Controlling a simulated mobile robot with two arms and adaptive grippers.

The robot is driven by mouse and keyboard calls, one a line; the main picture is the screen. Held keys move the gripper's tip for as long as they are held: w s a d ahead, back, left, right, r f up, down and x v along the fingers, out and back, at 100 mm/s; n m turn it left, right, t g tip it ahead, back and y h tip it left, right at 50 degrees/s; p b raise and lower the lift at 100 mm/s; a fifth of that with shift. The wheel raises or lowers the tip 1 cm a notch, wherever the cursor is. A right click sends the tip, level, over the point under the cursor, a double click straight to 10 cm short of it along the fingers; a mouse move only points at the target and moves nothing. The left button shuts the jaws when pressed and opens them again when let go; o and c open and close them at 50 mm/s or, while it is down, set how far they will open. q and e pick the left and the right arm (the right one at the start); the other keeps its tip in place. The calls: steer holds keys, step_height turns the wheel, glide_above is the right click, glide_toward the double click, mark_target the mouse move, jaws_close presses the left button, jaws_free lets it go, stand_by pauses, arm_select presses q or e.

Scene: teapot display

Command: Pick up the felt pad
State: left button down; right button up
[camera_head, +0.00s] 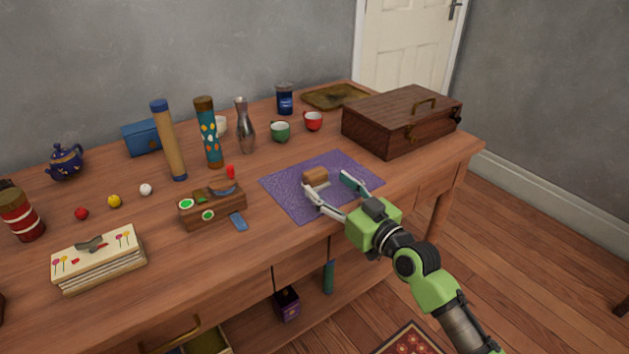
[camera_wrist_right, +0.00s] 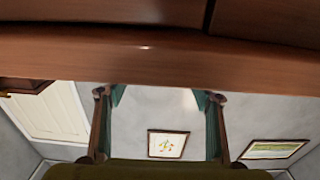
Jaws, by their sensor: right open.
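A small block with a brown top and a pale lower edge (camera_head: 315,176) lies on the flat purple mat (camera_head: 290,189). I cannot tell for sure whether the block or the mat is the felt pad. My right gripper (camera_head: 332,188) is open over the mat's near right part, its fingers spread on either side of the block's near side. No contact with the block is clear. The right wrist view shows the open fingers with green pads (camera_wrist_right: 160,112) and nothing between them. My left gripper is not in view.
A brown wooden case (camera_head: 385,126) stands right of the mat. A wooden box with a red-handled tool (camera_head: 212,208) is left of it. Green (camera_head: 280,132) and red (camera_head: 313,121) cups stand behind. The table's front edge is close.

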mark_target(319, 177)
steer(key=x, duration=0.5)
steer(key=shift+w+a+r+b, duration=0.15)
steer(key=shift+w+a+b, duration=0.1)
steer(key=shift+b, duration=0.15)
steer(key=shift+w+a, duration=0.15)
steer(key=shift+w, duration=0.05)
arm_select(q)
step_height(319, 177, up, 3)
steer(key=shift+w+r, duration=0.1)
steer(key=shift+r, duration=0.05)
arm_select(e)
steer(key=c, duration=1.2)
